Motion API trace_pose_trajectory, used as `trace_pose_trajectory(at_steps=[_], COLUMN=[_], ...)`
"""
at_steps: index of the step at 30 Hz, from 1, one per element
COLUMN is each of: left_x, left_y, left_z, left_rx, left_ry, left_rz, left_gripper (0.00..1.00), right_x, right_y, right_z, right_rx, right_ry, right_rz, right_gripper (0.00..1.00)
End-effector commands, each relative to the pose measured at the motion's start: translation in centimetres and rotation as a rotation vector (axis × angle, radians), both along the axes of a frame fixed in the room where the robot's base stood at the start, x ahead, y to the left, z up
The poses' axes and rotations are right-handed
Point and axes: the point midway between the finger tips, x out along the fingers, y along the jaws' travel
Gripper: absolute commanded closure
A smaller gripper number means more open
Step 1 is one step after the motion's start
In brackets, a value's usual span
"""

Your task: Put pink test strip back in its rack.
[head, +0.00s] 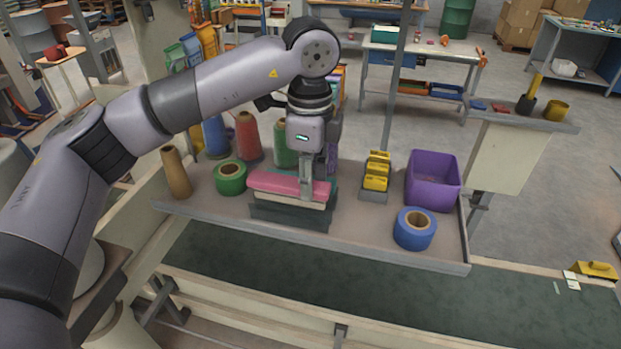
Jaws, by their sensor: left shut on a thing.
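The pink test strip (268,182) is a long pink bar, lying roughly level, in the middle of the grey shelf. My left gripper (306,194) points down over its right half and is shut on it. Directly below the strip is a dark grey-green rack (290,222) with a cream layer showing near its top. I cannot tell whether the strip touches the rack or hangs just above it. The gripper hides part of the strip and the rack's back. My right gripper is not in view.
Left of the rack stand a green tape roll (230,178), a brown cone (176,172) and a red cone (248,138). To the right are a yellow stack in a grey holder (374,194), a purple bin (433,181) and a blue tape roll (414,230). The shelf has a raised front edge.

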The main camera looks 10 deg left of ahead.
Motion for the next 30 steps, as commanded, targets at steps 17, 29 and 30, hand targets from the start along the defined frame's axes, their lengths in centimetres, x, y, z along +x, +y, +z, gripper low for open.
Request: trace_pose_trajectory(at_steps=[17,29,30], left_x=[0.0,0.0,0.0], left_y=[0.0,0.0,0.0], left_z=[-1.3,-2.7,-2.9], left_rx=[0.0,0.0,0.001], left_ry=[0.0,0.0,0.0], left_rz=[0.0,0.0,0.0], left_gripper=[1.0,1.0,1.0], right_x=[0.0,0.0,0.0], right_y=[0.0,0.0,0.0], right_z=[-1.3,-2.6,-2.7], right_rx=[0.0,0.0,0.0], right_ry=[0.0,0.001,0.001], right_rz=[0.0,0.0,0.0], right_gripper=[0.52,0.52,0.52])
